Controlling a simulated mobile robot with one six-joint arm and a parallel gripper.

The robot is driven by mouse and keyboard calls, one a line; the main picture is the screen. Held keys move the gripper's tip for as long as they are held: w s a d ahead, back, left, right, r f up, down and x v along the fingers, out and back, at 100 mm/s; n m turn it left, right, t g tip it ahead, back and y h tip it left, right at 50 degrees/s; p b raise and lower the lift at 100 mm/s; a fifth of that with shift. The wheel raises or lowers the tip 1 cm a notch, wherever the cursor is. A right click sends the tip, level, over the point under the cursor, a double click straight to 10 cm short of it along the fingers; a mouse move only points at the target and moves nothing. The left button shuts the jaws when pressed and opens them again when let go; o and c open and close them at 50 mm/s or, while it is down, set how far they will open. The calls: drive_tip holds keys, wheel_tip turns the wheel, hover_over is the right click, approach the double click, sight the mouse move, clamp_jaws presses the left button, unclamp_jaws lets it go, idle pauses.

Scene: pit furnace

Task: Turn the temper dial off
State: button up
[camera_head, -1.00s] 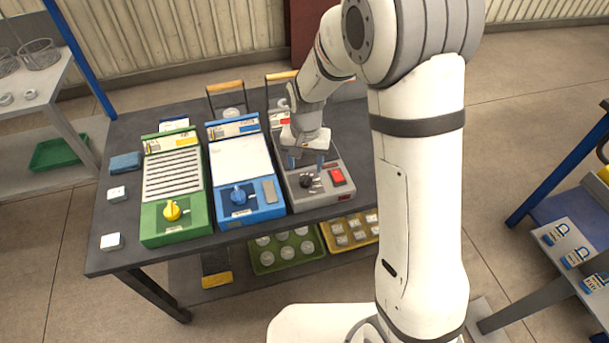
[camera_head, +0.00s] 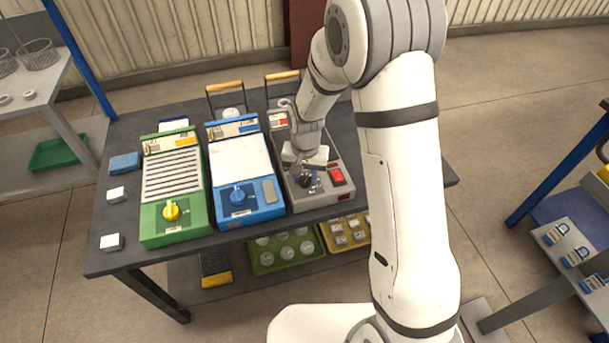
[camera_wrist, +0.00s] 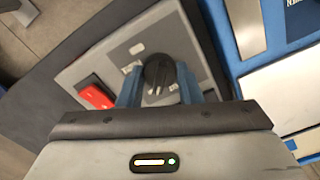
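A black round dial (camera_wrist: 158,72) sits on the front panel of a grey unit (camera_head: 336,194); I cannot read which dial is named temper. Its pointer marks face the gripper in the wrist view. My gripper (camera_wrist: 159,84) has its two blue fingers on either side of the dial, apart, with thin gaps that look open. In the head view my gripper (camera_head: 306,179) is low over the dial, which is partly hidden. A red rocker switch (camera_head: 337,177) is right of the dial; it also shows in the wrist view (camera_wrist: 96,93).
A blue unit with a blue knob (camera_head: 237,196) stands directly left of the grey unit. A green unit with a yellow knob (camera_head: 171,211) stands farther left. White blocks lie on the dark table (camera_head: 105,262) at left. The table is bare at far right.

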drive_tip(key=c, duration=0.4)
drive_tip(key=shift+c, duration=0.2)
drive_tip(key=shift+n, duration=0.3)
drive_tip(key=n+b, duration=0.1)
drive_tip(key=n, duration=0.2)
drive_tip(key=shift+n, duration=0.3)
drive_tip(key=shift+n+b, duration=0.5)
drive_tip(key=shift+n, duration=1.3)
drive_tip(key=o, duration=1)
drive_tip(key=shift+c, duration=0.2)
drive_tip(key=shift+r, duration=0.1)
